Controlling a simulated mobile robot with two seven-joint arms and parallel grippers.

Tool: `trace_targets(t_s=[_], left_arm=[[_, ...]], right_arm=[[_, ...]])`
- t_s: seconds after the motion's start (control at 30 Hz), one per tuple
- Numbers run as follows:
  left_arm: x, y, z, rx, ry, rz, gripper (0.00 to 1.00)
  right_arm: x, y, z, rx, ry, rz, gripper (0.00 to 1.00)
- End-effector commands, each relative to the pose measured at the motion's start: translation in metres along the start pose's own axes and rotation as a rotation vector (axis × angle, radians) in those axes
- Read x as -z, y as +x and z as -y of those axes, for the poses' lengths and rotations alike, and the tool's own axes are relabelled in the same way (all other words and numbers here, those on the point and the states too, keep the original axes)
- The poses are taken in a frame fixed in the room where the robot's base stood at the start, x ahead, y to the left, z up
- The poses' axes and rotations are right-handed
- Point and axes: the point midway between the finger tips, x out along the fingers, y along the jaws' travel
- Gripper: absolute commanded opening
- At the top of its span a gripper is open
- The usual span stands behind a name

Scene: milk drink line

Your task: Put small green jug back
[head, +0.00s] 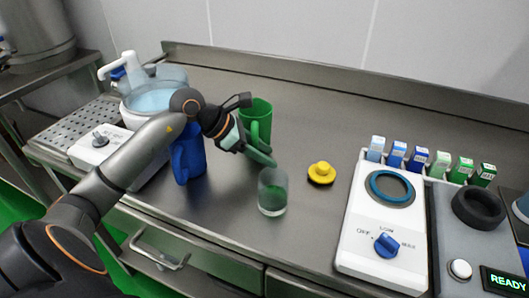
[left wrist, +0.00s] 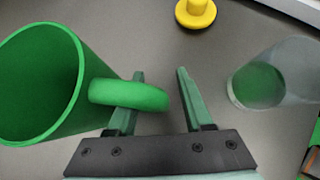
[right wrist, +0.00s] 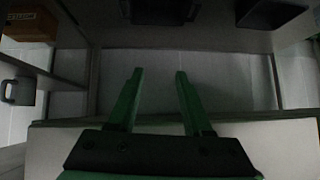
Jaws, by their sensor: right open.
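The green jug (head: 258,108) stands upright on the steel counter, to the right of a blue jug (head: 187,163). In the left wrist view the green jug (left wrist: 35,85) is at the left, with its handle (left wrist: 130,94) reaching over the left finger into the gap between the fingers. My left gripper (head: 262,156) is open beside the jug on its handle side. It also shows in the left wrist view (left wrist: 160,92), with its fingers apart and not closed on the handle. My right gripper (right wrist: 154,90) is open and empty, away from the counter top.
A clear glass (head: 272,200) with a green look inside stands just in front of the left gripper. A yellow knobbed piece (head: 321,172) lies to its right. A white dial unit (head: 370,245) and several small cartons stand further right. The counter behind is clear.

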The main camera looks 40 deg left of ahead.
Motion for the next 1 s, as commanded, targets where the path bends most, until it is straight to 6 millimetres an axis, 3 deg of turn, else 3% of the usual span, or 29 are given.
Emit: trace_targets(t_s=[0.37,0.8,1.0], left_arm=[[-0.002,-0.007,-0.001,-0.002,0.0,-0.001,0.52],[-0.001,-0.088,0.0,-0.002,0.0,-0.002,0.52],[-0.002,-0.113,0.0,-0.001,-0.001,-0.001,0.52]], right_arm=[[0.003,-0.002,0.0,0.0,0.0,0.0,0.5],[-0.003,0.003,-0.001,-0.001,-0.001,0.002,0.5],[-0.003,0.003,-0.001,-0.001,-0.001,0.002,0.5]])
